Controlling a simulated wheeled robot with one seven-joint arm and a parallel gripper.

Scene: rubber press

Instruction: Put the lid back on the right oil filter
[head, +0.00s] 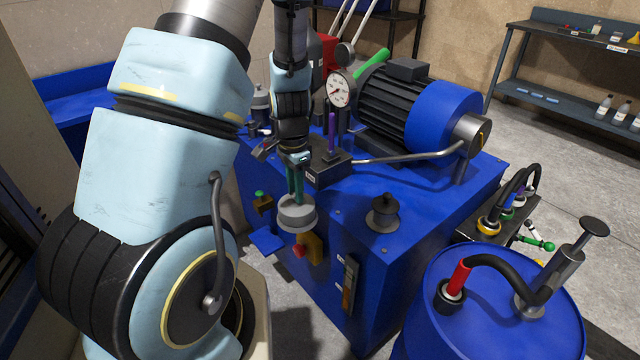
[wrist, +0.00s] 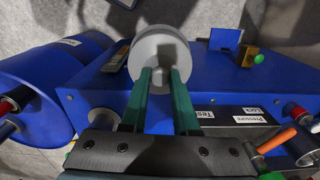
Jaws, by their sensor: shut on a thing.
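My gripper (head: 295,190) is shut on a round grey lid (head: 298,216), holding it by its top knob between green fingers. In the wrist view, the fingers (wrist: 160,88) grip the knob of the lid (wrist: 160,48), which overlaps the front edge of the blue press unit. In the head view, the lid appears left of a dark filter base with a central stem (head: 383,214), which I take as the right oil filter. No lid shows on it. In the wrist view, a round fitting (wrist: 103,118) lies left of the fingers, partly hidden.
The blue unit (head: 410,250) carries a motor (head: 395,103), a gauge (head: 341,90) and a purple-handled lever (head: 332,135). A metal bar (head: 410,158) runs behind the filter base. A blue drum (head: 500,320) with a pump stands at the right. The top around the filter base is clear.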

